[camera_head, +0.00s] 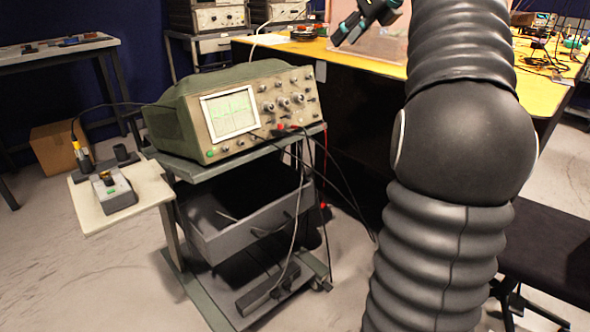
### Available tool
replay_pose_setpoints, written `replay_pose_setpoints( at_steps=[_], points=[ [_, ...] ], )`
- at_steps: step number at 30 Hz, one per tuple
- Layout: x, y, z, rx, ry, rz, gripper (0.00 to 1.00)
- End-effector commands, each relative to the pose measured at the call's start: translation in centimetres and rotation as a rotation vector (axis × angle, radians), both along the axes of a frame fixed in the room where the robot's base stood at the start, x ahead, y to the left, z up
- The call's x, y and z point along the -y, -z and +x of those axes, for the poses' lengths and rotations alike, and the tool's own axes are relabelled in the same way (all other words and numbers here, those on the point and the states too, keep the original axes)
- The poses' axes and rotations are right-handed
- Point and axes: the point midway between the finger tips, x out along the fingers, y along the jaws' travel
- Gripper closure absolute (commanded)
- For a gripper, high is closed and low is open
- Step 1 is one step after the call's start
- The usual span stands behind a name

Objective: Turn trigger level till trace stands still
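The oscilloscope (185,112) has a green case and stands on a cart, its front panel facing me. Its lit screen (232,113) shows a green trace with several peaks over a grid; one frame does not show whether it drifts. Several knobs (284,102) sit right of the screen. Their labels are too small to read, so I cannot tell which is trigger level. My gripper (363,26), dark with teal parts, is up and right of the oscilloscope, apart from it, partly cut by the top edge. Its finger opening is unclear.
The cart (205,170) has an open grey drawer (245,237) below. Cables hang from the front panel. A side shelf (90,213) holds a small grey box (113,192) and a probe. A yellow-topped bench (385,65) stands behind. My arm blocks the right side.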

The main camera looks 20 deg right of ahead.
Motion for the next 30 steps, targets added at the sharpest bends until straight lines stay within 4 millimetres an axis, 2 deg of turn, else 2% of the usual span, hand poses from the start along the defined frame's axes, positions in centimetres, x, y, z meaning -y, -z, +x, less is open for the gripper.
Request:
replay_pose_setpoints(
  at_steps=[12, 30],
  points=[
    [-5.6, 3.3, -2.4, 0.017, -0.272, -0.273, 0.61],
    [-12.2, 9.3, -7.4, 0.044, -0.696, -0.651, 0.61]
  ],
)
